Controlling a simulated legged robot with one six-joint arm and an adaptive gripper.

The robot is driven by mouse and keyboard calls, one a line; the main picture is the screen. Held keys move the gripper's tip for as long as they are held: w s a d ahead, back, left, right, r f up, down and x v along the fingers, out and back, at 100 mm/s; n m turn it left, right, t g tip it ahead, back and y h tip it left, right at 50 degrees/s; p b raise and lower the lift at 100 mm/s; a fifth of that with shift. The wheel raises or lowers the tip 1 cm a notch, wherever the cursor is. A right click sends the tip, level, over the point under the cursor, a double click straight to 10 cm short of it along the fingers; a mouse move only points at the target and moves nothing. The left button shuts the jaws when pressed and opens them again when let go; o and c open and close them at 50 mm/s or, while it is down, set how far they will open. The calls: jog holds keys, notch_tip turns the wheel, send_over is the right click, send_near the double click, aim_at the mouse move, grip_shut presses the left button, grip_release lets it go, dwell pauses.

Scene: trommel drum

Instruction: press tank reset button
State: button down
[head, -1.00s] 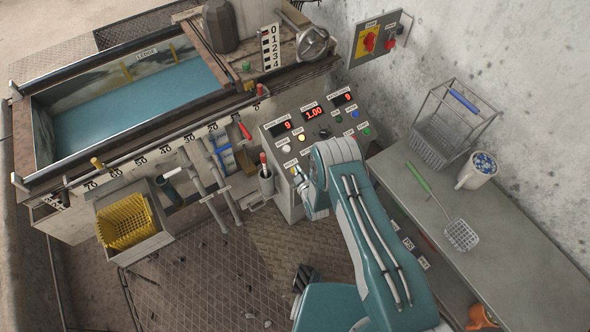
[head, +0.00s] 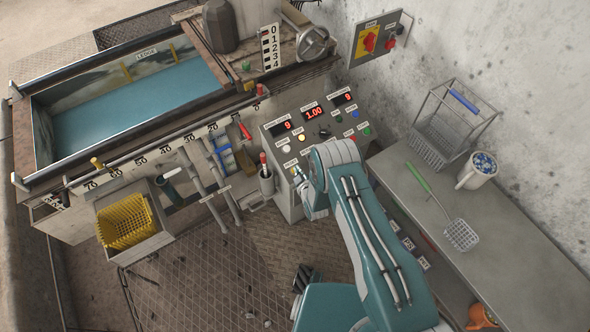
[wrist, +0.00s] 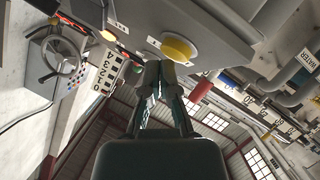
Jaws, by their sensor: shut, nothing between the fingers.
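The sloped control panel (head: 312,150) stands at the tank's right end, with lit red number displays and several coloured buttons. A yellow button (wrist: 178,48) shows large in the wrist view, just beyond my fingertips. My gripper (wrist: 154,72) is shut and empty, pointing at the panel with its tips close beside the button's edge. I cannot tell whether they touch it. In the head view my gripper (head: 300,177) is at the panel's lower left part, and my arm hides the panel's lower right. The small labels are too blurred to read surely.
The tank (head: 140,100) with blue water lies left. A red-handled tool (head: 264,172) stands left of the panel. A yellow basket (head: 125,221) sits lower left. The right bench (head: 470,240) holds a wire basket (head: 445,130), a mug (head: 477,171) and a green-handled skimmer (head: 446,209).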

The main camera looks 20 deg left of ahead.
jog(key=shift+w+a+f, duration=0.1)
jog(key=shift+a+f, duration=0.05)
jog(key=shift+f, duration=0.25)
dwell(0.8)
jog(key=shift+s+d+r, duration=0.15)
jog(key=shift+r, duration=0.25)
jog(key=shift+s+d+r, duration=0.1)
jog(key=shift+d+r, duration=0.05)
jog(key=shift+r, duration=0.25)
jog(key=r, duration=0.1)
jog(key=s+d+r, duration=0.1)
jog(key=r, duration=0.2)
jog(key=shift+s+d+r, duration=0.2)
jog(key=shift+s+d, duration=0.05)
jog(key=shift+d, duration=0.15)
jog(key=shift+r, duration=0.1)
dwell(0.7)
